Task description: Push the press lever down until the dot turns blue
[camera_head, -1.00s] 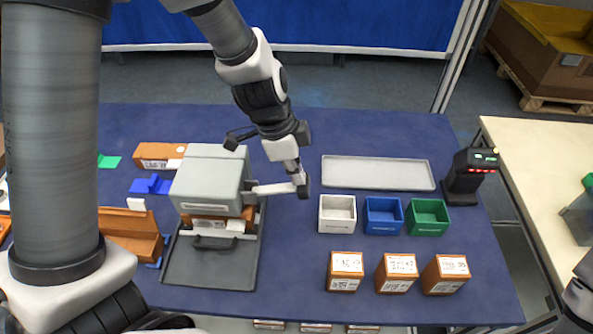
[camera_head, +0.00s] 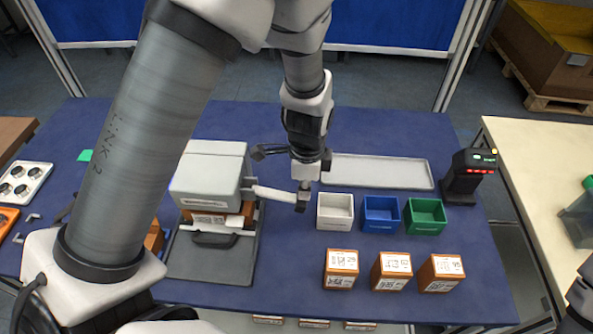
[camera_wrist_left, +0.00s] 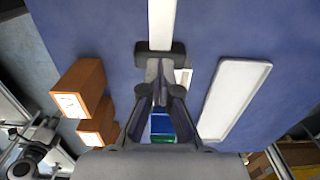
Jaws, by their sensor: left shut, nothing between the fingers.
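The grey press (camera_head: 209,180) stands on a dark base plate (camera_head: 210,270) at centre left, with an orange block (camera_head: 208,217) under its head. Its white lever (camera_head: 274,194) sticks out to the right, sloping slightly down towards a dark end piece. My left gripper (camera_head: 304,188) is shut and empty at that outer end. In the left wrist view its fingertips (camera_wrist_left: 157,72) meet at the dark end piece, with the white lever (camera_wrist_left: 162,25) beyond; whether they touch is unclear. I cannot make out a dot on the press. My right gripper is not in view.
White (camera_head: 335,211), blue (camera_head: 381,214) and green (camera_head: 426,216) bins stand right of the lever. Several labelled orange boxes (camera_head: 391,271) are in front of them. A grey tray (camera_head: 376,170) lies behind, and a black scanner (camera_head: 468,178) stands at right.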

